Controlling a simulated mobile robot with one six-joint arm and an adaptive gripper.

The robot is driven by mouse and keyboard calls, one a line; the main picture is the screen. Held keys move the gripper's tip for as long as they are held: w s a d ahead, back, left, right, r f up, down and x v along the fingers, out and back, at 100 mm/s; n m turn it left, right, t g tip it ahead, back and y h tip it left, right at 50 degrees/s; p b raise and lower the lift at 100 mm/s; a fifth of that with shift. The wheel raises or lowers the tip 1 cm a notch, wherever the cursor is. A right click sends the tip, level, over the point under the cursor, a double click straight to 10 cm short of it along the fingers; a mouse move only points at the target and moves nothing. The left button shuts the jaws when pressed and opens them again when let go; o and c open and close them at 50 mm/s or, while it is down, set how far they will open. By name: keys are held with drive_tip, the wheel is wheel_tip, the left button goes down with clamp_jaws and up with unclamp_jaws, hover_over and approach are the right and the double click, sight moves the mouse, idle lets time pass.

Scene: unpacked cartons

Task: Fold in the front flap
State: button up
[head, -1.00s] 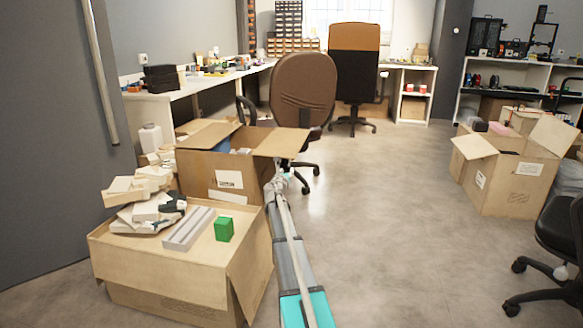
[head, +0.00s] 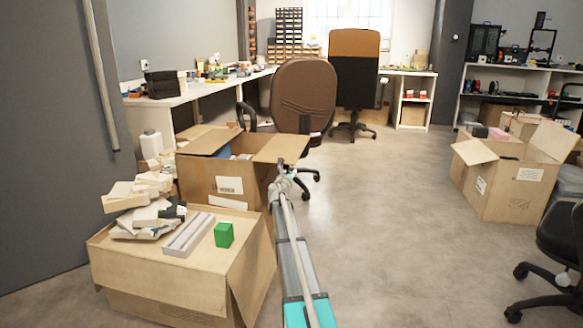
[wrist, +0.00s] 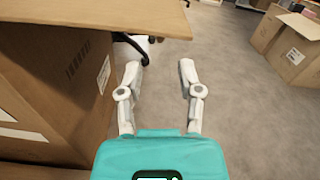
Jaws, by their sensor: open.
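An open brown carton (head: 212,182) with a white label stands left of centre in the head view. One flap (head: 282,149) sticks out from its right side, roughly level; another lies out at the left. I cannot tell for sure which one is the front flap. My gripper (head: 284,170) is at the carton's right side, just below that right flap. In the wrist view my gripper (wrist: 160,72) is open and empty, its two white fingers apart. The carton's side (wrist: 60,75) is left of the fingers, and the flap (wrist: 110,18) crosses above and beyond the fingertips, apart from them.
A lower carton (head: 180,275) in front bears white packing pieces (head: 140,210), a grey block (head: 188,235) and a green block (head: 223,235). A brown chair (head: 303,95) stands behind the open carton. Another open carton (head: 505,185) is at right. The floor between is clear.

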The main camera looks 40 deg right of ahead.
drive_tip(key=x, duration=0.9)
clamp_jaws()
